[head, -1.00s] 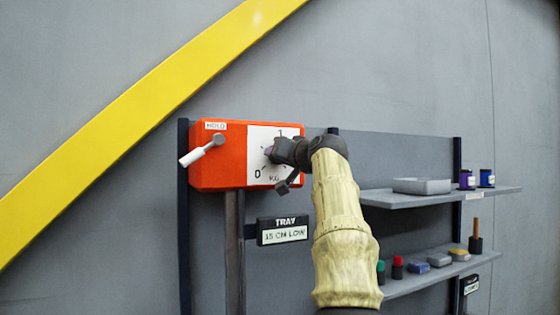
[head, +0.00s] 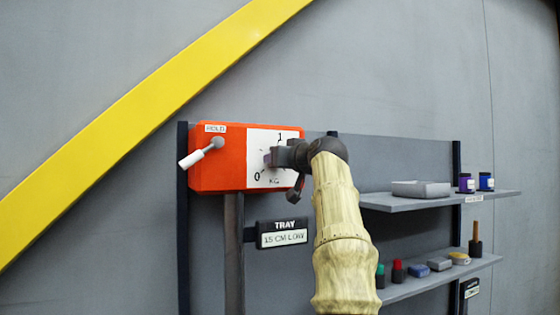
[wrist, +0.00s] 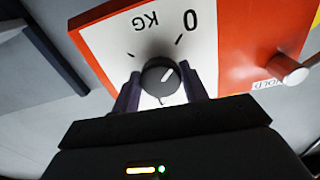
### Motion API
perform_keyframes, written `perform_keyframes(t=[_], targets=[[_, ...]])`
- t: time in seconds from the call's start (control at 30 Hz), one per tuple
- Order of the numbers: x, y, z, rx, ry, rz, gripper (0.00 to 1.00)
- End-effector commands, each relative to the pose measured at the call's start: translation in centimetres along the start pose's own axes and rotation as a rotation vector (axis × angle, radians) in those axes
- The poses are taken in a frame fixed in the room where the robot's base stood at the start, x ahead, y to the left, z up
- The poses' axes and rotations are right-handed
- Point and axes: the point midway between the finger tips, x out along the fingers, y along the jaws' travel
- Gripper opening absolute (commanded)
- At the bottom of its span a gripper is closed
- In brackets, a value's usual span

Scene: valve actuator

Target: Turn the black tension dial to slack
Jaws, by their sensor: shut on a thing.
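The black dial (wrist: 159,80) is a round knob with a white pointer line on a white scale plate (wrist: 126,42) marked 0, 1 and KG. No "slack" label is readable. In the wrist view the picture is turned over, and the pointer slants up and right, roughly towards the 0 side. My gripper (wrist: 162,84) is shut on the dial, with one finger on each side. In the head view my gripper (head: 271,157) reaches the plate from the right and hides the dial. The plate is on an orange box (head: 219,165).
A white-handled lever (head: 200,153) marked HOLD sticks out at the box's left. A TRAY sign (head: 283,233) hangs below. Shelves at the right hold a grey tray (head: 421,189), jars and small blocks.

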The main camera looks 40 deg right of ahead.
Motion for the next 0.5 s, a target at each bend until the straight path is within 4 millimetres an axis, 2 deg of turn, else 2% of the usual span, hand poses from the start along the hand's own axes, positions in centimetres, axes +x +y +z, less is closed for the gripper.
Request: perform_keyframes(t=[0.03,0.13,0.5], targets=[[0.18,0.11,0.45,0.002,-0.011,-0.001,0.46],[0.16,0.10,0.39,0.002,-0.009,-0.001,0.65],[-0.29,0.04,0.18,0.002,-0.002,0.000,0.65]])
